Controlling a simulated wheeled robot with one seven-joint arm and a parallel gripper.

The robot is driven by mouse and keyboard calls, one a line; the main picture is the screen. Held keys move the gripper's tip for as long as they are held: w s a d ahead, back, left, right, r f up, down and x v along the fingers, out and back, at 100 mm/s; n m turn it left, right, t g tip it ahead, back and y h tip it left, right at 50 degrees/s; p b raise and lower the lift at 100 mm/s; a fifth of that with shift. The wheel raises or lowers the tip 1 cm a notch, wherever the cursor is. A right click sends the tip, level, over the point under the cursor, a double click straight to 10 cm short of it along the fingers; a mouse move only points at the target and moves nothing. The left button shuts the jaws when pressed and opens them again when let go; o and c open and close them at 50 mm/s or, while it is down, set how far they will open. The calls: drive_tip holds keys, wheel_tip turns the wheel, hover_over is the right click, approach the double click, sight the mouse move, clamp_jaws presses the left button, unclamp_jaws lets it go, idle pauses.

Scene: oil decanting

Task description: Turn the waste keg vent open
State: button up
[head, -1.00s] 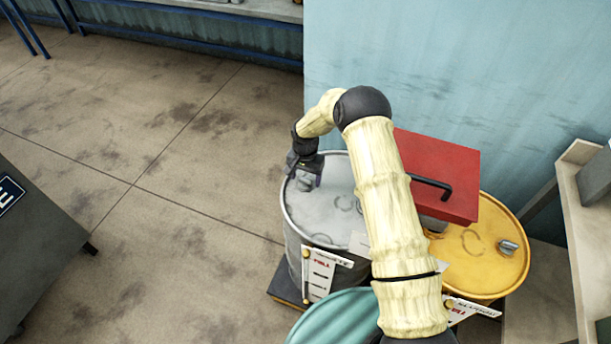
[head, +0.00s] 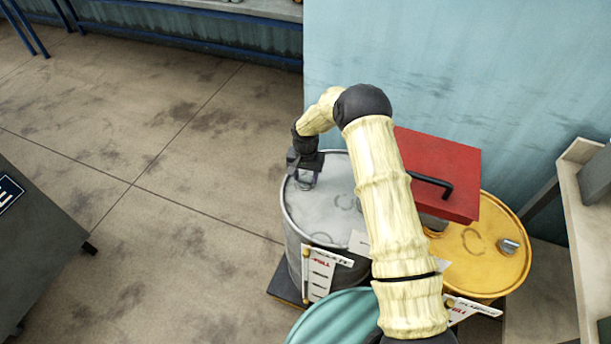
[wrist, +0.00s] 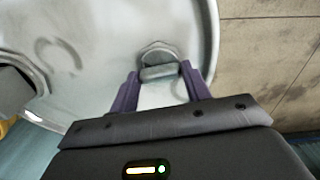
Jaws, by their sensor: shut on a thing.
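A grey metal keg (head: 330,215) stands left of my arm in the head view. Its pale lid (wrist: 95,45) fills much of the wrist view. A small grey vent knob (wrist: 158,72) sits on the lid near its rim. My gripper (wrist: 160,82) points down at the lid, its two purple fingers on either side of the knob, shut on it. In the head view my gripper (head: 305,180) is over the far left part of the lid and mostly hides the knob.
A yellow keg (head: 485,255) with its own metal knob (head: 509,246) stands to the right. A red box (head: 440,170) with a black handle is behind my arm. A teal drum (head: 335,318) is in front. Open floor (head: 150,230) lies left.

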sight(305, 177)
drive_tip(key=shift+o, duration=0.2)
drive_tip(key=n+b, duration=0.1)
drive_tip(key=n, duration=0.2)
drive_tip(key=shift+a, duration=0.15)
drive_tip(key=n, duration=0.5)
drive_tip(key=shift+n+b, duration=0.4)
drive_tip(key=shift+c, duration=0.2)
drive_tip(key=shift+o, duration=0.2)
drive_tip(key=n, duration=0.3)
drive_tip(key=shift+n, duration=2.3)
drive_tip(key=shift+c, duration=0.2)
drive_tip(key=o, duration=1)
drive_tip(key=shift+r, duration=0.1)
wheel_tip(305, 177, up, 17)
drive_tip(key=b, duration=0.1)
drive_tip(key=shift+r, duration=0.15)
